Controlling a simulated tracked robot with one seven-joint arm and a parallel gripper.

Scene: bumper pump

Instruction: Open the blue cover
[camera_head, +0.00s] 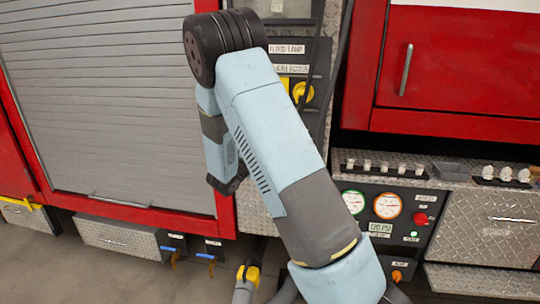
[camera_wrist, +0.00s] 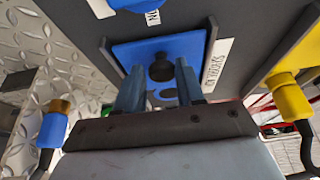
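The blue cover (camera_wrist: 188,46) shows in the wrist view as a flat blue plate set in a dark grey panel. A black round knob (camera_wrist: 160,68) stands out near its middle, and a dark spot shows below it. My gripper (camera_wrist: 159,74) is in front of the cover, with its two blue-grey fingers apart on either side of the knob. I see no clear contact with the knob. The lower part of the cover is hidden by the gripper. In the head view my arm hides the gripper, and I cannot make out the cover.
In the wrist view, a blue fitting (camera_wrist: 51,130) is at the left and a yellow fitting (camera_wrist: 292,99) at the right, both with dark hoses. The head view shows a grey roller shutter (camera_head: 100,100), a red cabinet (camera_head: 450,70) and a gauge panel (camera_head: 390,215).

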